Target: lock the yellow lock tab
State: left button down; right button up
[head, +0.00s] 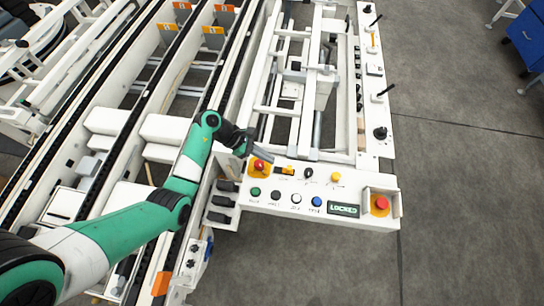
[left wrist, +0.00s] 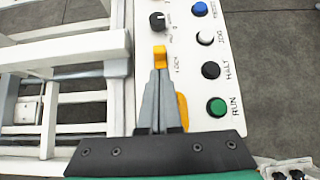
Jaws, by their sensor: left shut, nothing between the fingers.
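The yellow lock tab (head: 288,170) sits on the white control panel (head: 385,215), between a red mushroom button and a black knob. In the left wrist view the tab (left wrist: 160,57) stands beside the printed word LOCK. My left gripper (head: 270,159) is shut and empty, reaching over the panel from the left. In the left wrist view its fingertips (left wrist: 159,72) are right at the near end of the tab; I cannot tell whether they touch it. A small display (head: 343,210) on the panel reads LOCKED. My right gripper is not in view.
A red mushroom button (head: 259,166) on a yellow base is close to my left fingers. Another red button (head: 381,203) is at the right. White rails run behind; open floor lies right.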

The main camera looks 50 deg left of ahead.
pick_arm(q)
jog(key=p+v, duration=0.1)
jog(key=v, duration=0.2)
jog(key=shift+s+a+r+p, duration=0.1)
jog(key=shift+a+r+p, duration=0.05)
jog(key=shift+r+p, duration=0.2)
jog(key=shift+s+a, duration=0.25)
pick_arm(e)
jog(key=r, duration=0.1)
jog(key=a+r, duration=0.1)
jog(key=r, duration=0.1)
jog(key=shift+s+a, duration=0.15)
pick_arm(q)
jog(key=shift+w, duration=0.1)
